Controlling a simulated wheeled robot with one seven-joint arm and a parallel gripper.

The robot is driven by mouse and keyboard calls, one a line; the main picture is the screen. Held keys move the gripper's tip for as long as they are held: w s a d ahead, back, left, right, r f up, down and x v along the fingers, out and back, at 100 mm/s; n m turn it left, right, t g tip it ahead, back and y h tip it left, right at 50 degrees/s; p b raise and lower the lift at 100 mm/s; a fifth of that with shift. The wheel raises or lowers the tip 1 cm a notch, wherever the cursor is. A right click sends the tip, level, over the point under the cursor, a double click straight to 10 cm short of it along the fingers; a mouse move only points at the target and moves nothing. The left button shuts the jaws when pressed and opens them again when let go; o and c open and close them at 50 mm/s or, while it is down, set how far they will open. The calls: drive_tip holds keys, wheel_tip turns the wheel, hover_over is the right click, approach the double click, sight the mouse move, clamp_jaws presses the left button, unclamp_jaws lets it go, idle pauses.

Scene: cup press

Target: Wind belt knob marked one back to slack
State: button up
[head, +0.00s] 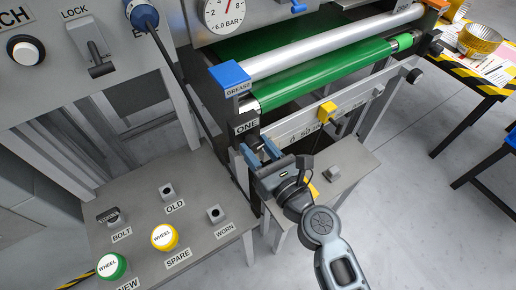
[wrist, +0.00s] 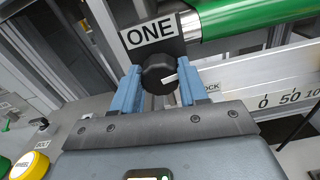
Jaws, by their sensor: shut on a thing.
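The black belt knob (wrist: 158,72) sits just below the plate marked ONE (wrist: 150,33) in the wrist view. A white pointer line on it points to the right and slightly up. My gripper (wrist: 157,88) has its two blue fingers on either side of the knob, shut on it. In the head view my gripper (head: 261,152) reaches up to the machine's near corner, below the ONE label (head: 247,127), and mostly hides the knob. The green belt (head: 330,68) runs off to the right above.
A scale bar (head: 318,122) with a yellow slider (head: 327,111) lies right of my gripper. A grey bench (head: 205,240) at lower left carries a yellow wheel (head: 164,237), a green-rimmed wheel (head: 111,266) and labelled posts. Open floor lies at right.

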drive_tip(key=n+b, duration=0.1)
drive_tip(key=n, duration=0.3)
drive_tip(key=shift+f+b, duration=0.1)
drive_tip(key=shift+b, duration=0.2)
drive_tip(key=n+b, duration=0.1)
drive_tip(key=n, duration=0.4)
drive_tip(key=shift+a+b, duration=0.1)
drive_tip(key=shift+b, duration=0.3)
drive_tip(key=n+b, duration=0.2)
drive_tip(key=n, duration=0.2)
drive_tip(key=shift+s+f+n, duration=0.1)
drive_tip(key=shift+f+n, duration=0.05)
drive_tip(key=shift+n, duration=0.15)
drive_tip(key=n+b, duration=0.2)
drive_tip(key=n, duration=0.2)
drive_tip(key=shift+n+b, duration=0.3)
drive_tip(key=n+b, duration=0.2)
drive_tip(key=n, duration=0.1)
drive_tip(key=shift+f+n, duration=0.15)
drive_tip(key=shift+n, duration=0.15)
drive_tip(key=n+b, duration=0.3)
drive_tip(key=n, duration=0.1)
drive_tip(key=shift+f, duration=0.1)
drive_tip(key=n+b, duration=0.3)
drive_tip(key=n, duration=0.1)
drive_tip(key=shift+n, duration=0.4)
drive_tip(key=shift+n+b, duration=1.1)
drive_tip(key=shift+n, duration=0.4)
